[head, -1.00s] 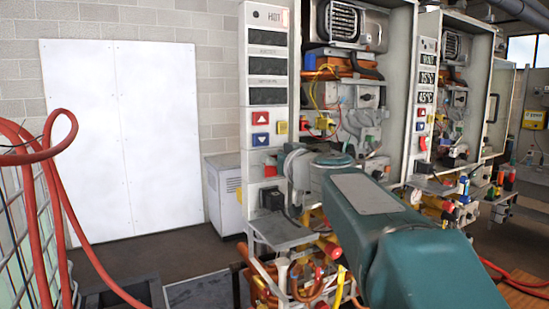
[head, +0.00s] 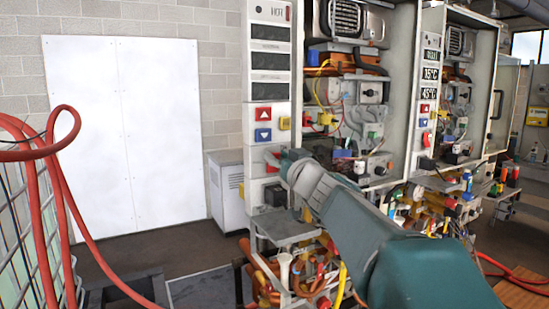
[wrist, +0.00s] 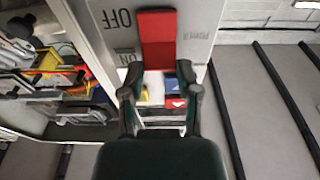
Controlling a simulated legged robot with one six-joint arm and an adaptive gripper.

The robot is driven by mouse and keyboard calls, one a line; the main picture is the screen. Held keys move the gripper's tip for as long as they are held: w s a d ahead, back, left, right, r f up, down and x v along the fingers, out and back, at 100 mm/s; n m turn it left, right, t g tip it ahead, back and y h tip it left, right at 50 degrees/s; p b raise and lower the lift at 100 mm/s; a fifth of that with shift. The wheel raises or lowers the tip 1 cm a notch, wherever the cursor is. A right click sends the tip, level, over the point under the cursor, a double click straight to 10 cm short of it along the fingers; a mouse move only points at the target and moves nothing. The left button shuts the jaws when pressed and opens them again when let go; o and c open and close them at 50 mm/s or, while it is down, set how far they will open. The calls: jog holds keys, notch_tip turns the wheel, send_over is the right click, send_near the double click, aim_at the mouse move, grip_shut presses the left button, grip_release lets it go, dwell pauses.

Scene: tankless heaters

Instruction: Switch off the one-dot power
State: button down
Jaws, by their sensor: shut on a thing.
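The red power switch (wrist: 158,38) shows in the wrist view on a grey panel, with upside-down OFF, ON and POWER lettering beside it. My gripper (wrist: 160,72) has a finger on each side of the switch's lower end in that view and is shut on it. In the head view, my gripper (head: 279,160) is at the front panel of the nearest heater (head: 268,90), covering most of the red switch. This panel has a single dark dot at its top. Its displays (head: 269,62) are dark.
Red up and blue down buttons (head: 263,124) sit just above my gripper. The second heater (head: 430,80) stands to the right with lit displays. Pipes and a small grey shelf (head: 287,231) are below my arm. Red hoses (head: 40,180) hang at the left.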

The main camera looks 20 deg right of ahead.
jog(key=shift+f, duration=0.2)
jog(key=shift+c, duration=1.6)
grip_release()
jog(key=shift+r, duration=0.1)
jog(key=shift+s, duration=0.15)
jog(key=shift+s, duration=0.35)
jog(key=s+f, duration=0.2)
jog(key=s, duration=0.9)
jog(key=shift+d, duration=0.2)
